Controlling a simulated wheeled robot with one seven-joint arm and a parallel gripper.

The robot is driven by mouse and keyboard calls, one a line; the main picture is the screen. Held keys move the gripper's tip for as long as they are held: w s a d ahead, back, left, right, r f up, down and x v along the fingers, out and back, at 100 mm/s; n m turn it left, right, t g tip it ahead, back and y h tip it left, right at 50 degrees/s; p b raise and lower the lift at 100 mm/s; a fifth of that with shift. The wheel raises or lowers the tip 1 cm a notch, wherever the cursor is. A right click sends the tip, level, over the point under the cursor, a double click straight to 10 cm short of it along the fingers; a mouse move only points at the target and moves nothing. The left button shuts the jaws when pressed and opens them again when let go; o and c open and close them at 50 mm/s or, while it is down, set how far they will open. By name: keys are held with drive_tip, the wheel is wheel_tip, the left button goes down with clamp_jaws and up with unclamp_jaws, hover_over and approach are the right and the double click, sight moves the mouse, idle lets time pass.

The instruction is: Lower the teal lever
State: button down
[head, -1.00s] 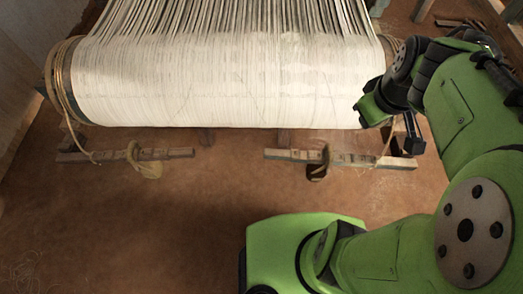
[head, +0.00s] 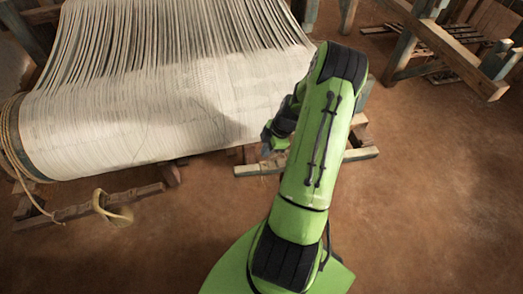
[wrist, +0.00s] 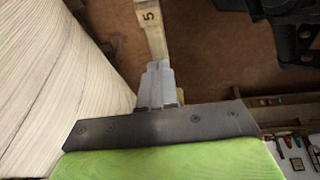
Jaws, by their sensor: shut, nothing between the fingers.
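My gripper (wrist: 156,72) shows in the wrist view, its pale grey fingers shut together with nothing between them. A wooden bar marked "5" (wrist: 152,18) lies just beyond the fingertips; I cannot tell if they touch it. In the head view my green arm hides most of the gripper, which is low near the loom's right front corner. I cannot pick out a teal lever with certainty in either view. Worn blue-green paint shows on a post (head: 364,94) right of my arm and on frame timbers (head: 405,50) behind.
The cloth roll (head: 130,120) with white warp threads fills the left. A wooden bar with a rope loop (head: 85,209) lies at the front left, and another bar (head: 250,170) beside my arm. The brown floor (head: 430,200) is open at right. Tools show in the wrist view (wrist: 294,142).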

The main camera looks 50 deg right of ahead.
sight(256, 168)
drive_tip(key=x, duration=0.6)
drive_tip(key=d+b+x, duration=0.1)
drive_tip(key=x, duration=0.3)
drive_tip(key=shift+f, duration=0.1)
drive_tip(key=shift+f, duration=0.1)
